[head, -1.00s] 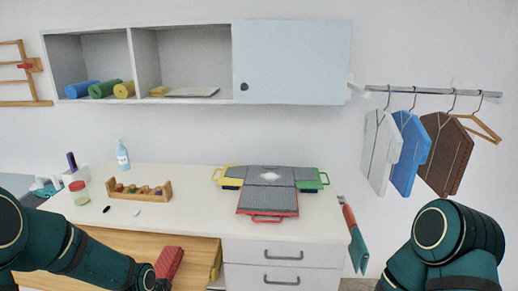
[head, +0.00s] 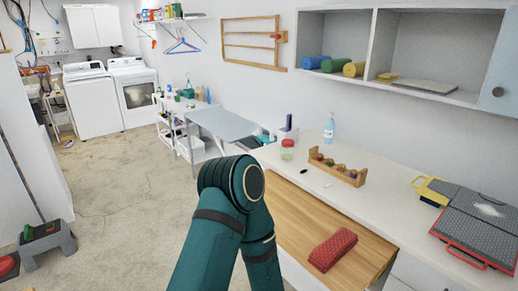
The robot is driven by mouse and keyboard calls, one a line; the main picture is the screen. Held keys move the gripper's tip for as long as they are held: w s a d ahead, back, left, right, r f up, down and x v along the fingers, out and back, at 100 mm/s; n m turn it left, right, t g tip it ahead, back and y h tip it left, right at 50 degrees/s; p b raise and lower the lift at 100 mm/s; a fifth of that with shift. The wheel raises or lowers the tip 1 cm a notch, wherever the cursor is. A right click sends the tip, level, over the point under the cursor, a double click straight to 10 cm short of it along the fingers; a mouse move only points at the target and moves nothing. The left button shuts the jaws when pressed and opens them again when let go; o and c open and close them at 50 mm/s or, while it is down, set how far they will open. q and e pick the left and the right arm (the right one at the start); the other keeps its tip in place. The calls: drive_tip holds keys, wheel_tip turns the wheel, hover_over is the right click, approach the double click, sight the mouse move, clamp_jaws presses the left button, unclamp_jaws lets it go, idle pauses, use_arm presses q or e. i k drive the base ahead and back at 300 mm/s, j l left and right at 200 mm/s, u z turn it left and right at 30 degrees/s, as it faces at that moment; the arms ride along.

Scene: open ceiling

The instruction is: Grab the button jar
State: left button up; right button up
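A small jar with a red lid (head: 287,146) stands upright on the far left end of the white counter (head: 385,207) in the head view. It looks like the button jar, but its contents are too small to make out. The bent green link of my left arm rises in front of the counter, below and left of the jar and apart from it in the picture. My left gripper is out of the picture. My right arm and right gripper are not in view.
A wooden rack with spools (head: 337,170) and a blue-capped bottle (head: 329,128) stand near the jar. A red patterned block (head: 333,249) lies on the lower wooden surface (head: 310,212). An ironing board (head: 222,125) stands beyond the counter. Open floor (head: 125,190) lies left.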

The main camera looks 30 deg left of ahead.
sight(287, 153)
drive_tip(key=u, duration=0.9)
drive_tip(key=z, duration=0.45)
drive_tip(key=j+z, duration=0.1)
drive_tip(key=z, duration=0.8)
drive_tip(key=j+z, duration=0.15)
drive_tip(key=z, duration=0.75)
drive_tip(key=j+z, duration=0.15)
drive_tip(key=z, duration=0.75)
drive_tip(key=j+z, duration=0.15)
drive_tip(key=z, duration=0.3)
drive_tip(key=k+j+z, duration=0.1)
drive_tip(key=z, duration=0.4)
drive_tip(key=k+z, duration=0.2)
drive_tip(key=z, duration=0.25)
drive_tip(key=k+j+u, duration=0.15)
drive_tip(key=k, duration=0.8)
drive_tip(key=k+u, duration=0.2)
drive_tip(key=u, duration=0.15)
drive_tip(key=k+j+u, duration=0.1)
drive_tip(key=u, duration=0.3)
drive_tip(key=k+j+u, duration=0.15)
drive_tip(key=k+u, duration=0.2)
